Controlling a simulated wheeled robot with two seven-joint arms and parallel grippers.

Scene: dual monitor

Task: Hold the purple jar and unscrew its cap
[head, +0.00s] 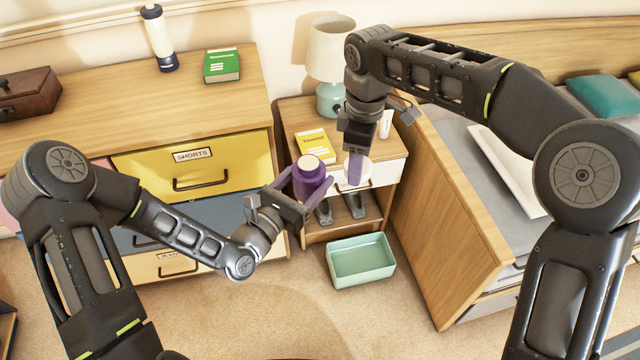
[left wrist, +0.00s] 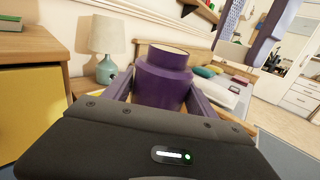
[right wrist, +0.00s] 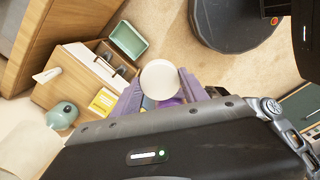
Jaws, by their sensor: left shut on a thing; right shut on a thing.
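The purple jar (head: 309,180) is upright between the fingers of my left gripper (head: 306,188), which is shut on its body. It also shows in the left wrist view (left wrist: 163,82), with a cream round top and no cap on it. My right gripper (head: 357,166) is just right of the jar and shut on a round white cap (head: 347,180). The cap also shows between the fingers in the right wrist view (right wrist: 160,79), with a bit of purple beside it. The cap is apart from the jar; one finger hides part of it in the head view.
Behind the grippers stands a nightstand (head: 285,112) with a lamp (head: 329,50), a yellow book (head: 314,144) and shoes below. A green open bin (head: 361,262) lies on the floor below. A drawer dresser (head: 130,110) is left, a bed (head: 440,210) right.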

